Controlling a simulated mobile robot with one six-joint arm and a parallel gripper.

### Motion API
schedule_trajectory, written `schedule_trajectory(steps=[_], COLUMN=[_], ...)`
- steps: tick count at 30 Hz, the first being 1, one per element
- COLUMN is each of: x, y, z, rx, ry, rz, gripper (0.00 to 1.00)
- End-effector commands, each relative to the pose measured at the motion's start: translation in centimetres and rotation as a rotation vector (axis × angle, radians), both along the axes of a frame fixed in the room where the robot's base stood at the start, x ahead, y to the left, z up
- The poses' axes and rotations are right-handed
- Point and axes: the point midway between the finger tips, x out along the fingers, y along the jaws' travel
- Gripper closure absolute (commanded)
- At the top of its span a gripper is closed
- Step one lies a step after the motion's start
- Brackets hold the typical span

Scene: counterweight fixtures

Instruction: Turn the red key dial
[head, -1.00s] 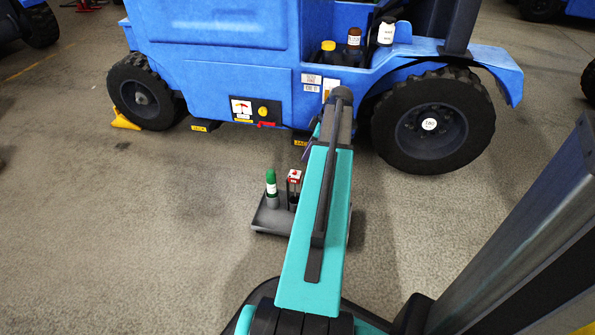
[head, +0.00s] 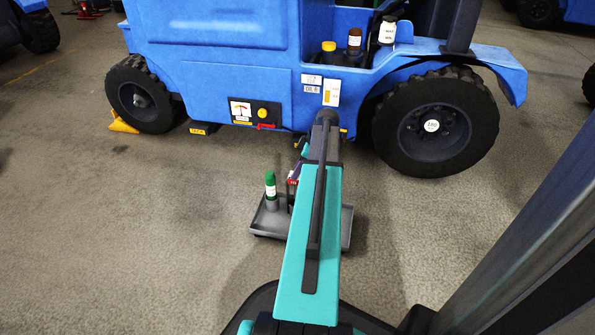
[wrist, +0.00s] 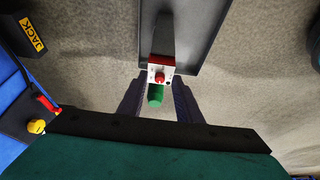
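On the blue truck's lower side, a dark panel holds a red key-like handle (head: 267,126) beside a yellow knob (head: 262,113). They also show at the left edge of the wrist view, as a red handle (wrist: 46,104) and a yellow knob (wrist: 37,126). My gripper (wrist: 158,88) is open, its dark fingers spread and pointing down toward the grey tray (wrist: 200,40). Below, between the fingers, show a white block with a red knob (wrist: 160,76) and a green cap (wrist: 155,95). I see no contact. In the head view my arm mostly hides the gripper and block.
The tray (head: 345,228) stands on the floor with a green-capped bottle (head: 270,187). The truck's wheels (head: 436,122) flank the panel. Yellow JACK labels (wrist: 33,32) mark its underside. Several bottles (head: 354,42) stand on the truck's ledge.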

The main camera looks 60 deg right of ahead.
Motion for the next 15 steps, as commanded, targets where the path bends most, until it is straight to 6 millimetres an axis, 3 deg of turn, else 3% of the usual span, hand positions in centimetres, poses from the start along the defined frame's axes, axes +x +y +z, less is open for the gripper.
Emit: schedule_trajectory(steps=[5, 10, 12, 13, 15], x=[0.0, 0.0, 0.0, 0.0, 0.0], y=[0.0, 0.0, 0.0, 1.1, 0.3], z=[0.0, 0.0, 0.0, 0.0, 0.0], rx=[0.000, 0.000, 0.001, 0.001, 0.001], ry=[0.000, 0.000, 0.000, 0.000, 0.000], rz=[0.000, 0.000, 0.000, 0.004, 0.000], gripper=[0.68, 0.97, 1.00, 1.00, 1.00])
